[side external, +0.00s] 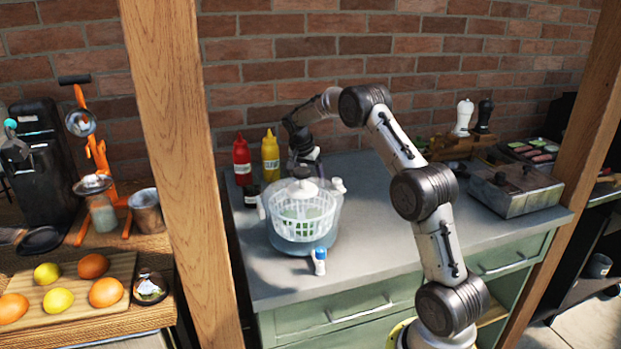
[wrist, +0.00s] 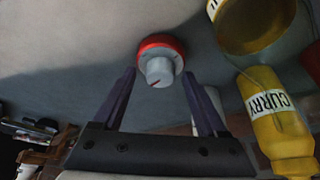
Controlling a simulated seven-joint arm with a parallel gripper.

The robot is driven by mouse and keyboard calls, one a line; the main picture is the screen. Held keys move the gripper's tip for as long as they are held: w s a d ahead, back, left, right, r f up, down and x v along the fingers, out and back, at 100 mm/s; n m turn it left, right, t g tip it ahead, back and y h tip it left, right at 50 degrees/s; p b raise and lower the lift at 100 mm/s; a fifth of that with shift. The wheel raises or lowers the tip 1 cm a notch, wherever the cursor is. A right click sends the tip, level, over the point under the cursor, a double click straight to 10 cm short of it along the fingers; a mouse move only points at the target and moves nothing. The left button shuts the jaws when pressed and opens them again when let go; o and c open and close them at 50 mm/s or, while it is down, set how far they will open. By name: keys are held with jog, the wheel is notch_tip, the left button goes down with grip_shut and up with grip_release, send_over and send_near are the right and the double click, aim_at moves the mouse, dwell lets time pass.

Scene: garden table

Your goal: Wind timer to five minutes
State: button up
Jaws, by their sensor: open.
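The timer (wrist: 147,45) shows in the wrist view as a red round base with a pale grey-white knob (wrist: 159,70) on its face; a small red mark shows on the knob. The timer is on the grey worktop. My gripper (wrist: 160,76) is open, with its two dark fingers apart on either side of the knob. I cannot tell whether a finger touches it. In the side external view my gripper (side external: 303,158) is behind the salad spinner (side external: 303,222), and I cannot make out the timer there.
A yellow curry bottle (wrist: 275,125) and a jar (wrist: 250,25) are close on the right in the wrist view. A red bottle (side external: 242,162) stands near the brick wall. A small blue-and-white item (side external: 319,261) is in front of the spinner. The worktop's middle right is clear.

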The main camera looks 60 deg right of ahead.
jog(key=v, duration=1.4)
jog(key=shift+f, duration=0.1)
jog(key=a+r+n+t, duration=0.1)
jog(key=a+r+t, duration=0.1)
jog(key=a+r, duration=0.6)
jog(key=s+a+r+n+t, duration=0.2)
jog(key=s+a+r+n, duration=0.3)
jog(key=s+a, duration=0.6)
jog(key=s+a+f+n+t+y, duration=0.25)
jog(key=s+a+f+n, duration=0.2)
jog(key=s+a, duration=0.6)
jog(key=s+a+f+n+y, duration=0.2)
jog(key=s+f+n, duration=0.4)
jog(key=f+n, duration=0.1)
jog(key=shift+s+a+f+g, duration=0.3)
jog(key=shift+a+f+g, duration=0.15)
jog(key=shift+f, duration=0.3)
